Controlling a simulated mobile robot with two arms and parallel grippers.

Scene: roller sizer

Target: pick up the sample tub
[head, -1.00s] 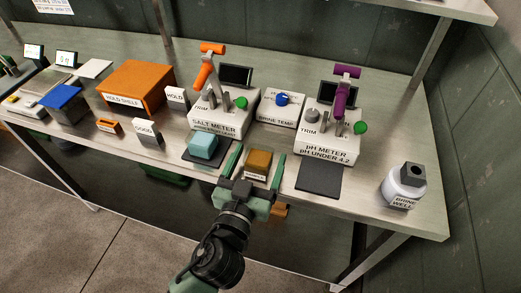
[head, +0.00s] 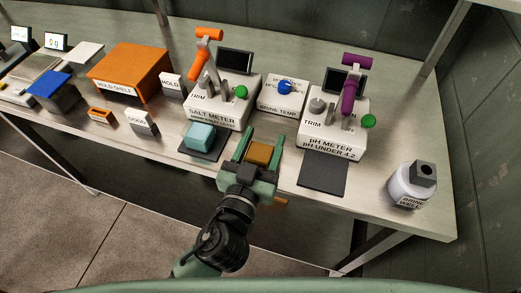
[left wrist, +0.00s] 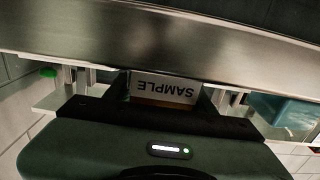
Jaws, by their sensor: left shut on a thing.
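The sample tub (head: 260,153) is a small box with a brown top, near the front edge of the bench between the two meters. My left gripper (head: 259,155) has its green fingers on either side of the tub and is shut on it. In the left wrist view the tub (left wrist: 165,88) shows a white label reading SAMPLE, upside down, between the fingers. I cannot tell whether the tub still touches the bench. My right gripper is not in view.
A light blue block (head: 201,136) on a dark pad stands just left of my gripper. The salt meter (head: 222,102) and pH meter (head: 331,130) stand behind. An empty dark pad (head: 323,175) lies to the right, then the brine well bottle (head: 411,186).

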